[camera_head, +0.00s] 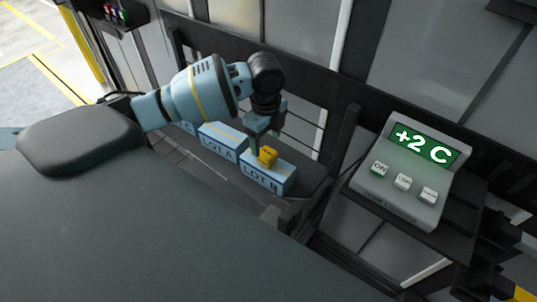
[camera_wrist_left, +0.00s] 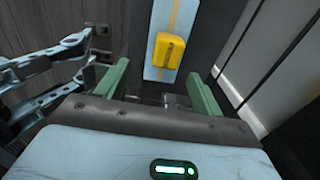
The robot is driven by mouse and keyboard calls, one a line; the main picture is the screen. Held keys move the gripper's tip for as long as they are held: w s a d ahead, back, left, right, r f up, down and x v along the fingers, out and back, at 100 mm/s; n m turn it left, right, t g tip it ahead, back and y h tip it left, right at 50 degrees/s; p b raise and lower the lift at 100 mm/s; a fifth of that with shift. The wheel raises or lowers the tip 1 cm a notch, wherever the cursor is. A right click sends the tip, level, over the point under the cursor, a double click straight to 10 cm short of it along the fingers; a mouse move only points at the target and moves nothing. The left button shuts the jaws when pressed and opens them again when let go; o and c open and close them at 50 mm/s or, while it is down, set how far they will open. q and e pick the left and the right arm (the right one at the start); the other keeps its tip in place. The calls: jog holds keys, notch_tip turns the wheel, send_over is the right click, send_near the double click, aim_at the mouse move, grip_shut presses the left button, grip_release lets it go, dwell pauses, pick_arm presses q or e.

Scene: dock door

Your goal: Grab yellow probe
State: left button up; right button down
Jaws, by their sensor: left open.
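The yellow probe (camera_head: 267,157) rests on top of a light blue box (camera_head: 262,178) marked LOT, whose last letter I cannot read surely. In the left wrist view the yellow probe (camera_wrist_left: 168,50) lies on the pale blue box top with an orange stripe (camera_wrist_left: 157,73). My left gripper (camera_head: 264,138) points down just above the probe. In the wrist view its green fingers (camera_wrist_left: 160,90) are spread apart with nothing between them, and the probe shows beyond the fingertips. My right gripper is not in view.
A box marked LOT A (camera_head: 221,140) stands left of the probe's box on the dark shelf, with another box partly hidden behind my arm. A grey display unit (camera_head: 408,172) reading +2 C stands on a ledge at right. Dark rails (camera_head: 337,148) run behind the boxes.

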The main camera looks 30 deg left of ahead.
aim_at(269, 153)
pick_arm(q)
jog(key=shift+f, duration=0.65)
jog(key=shift+w+f, duration=0.1)
jog(key=shift+f, duration=0.3)
jog(key=shift+w+f, duration=0.1)
jog(key=shift+f, duration=0.05)
jog(key=f, duration=0.5)
jog(key=shift+w, duration=0.35)
jog(key=shift+r, duration=0.1)
jog(key=c, duration=1.2)
jog(key=shift+c, duration=0.2)
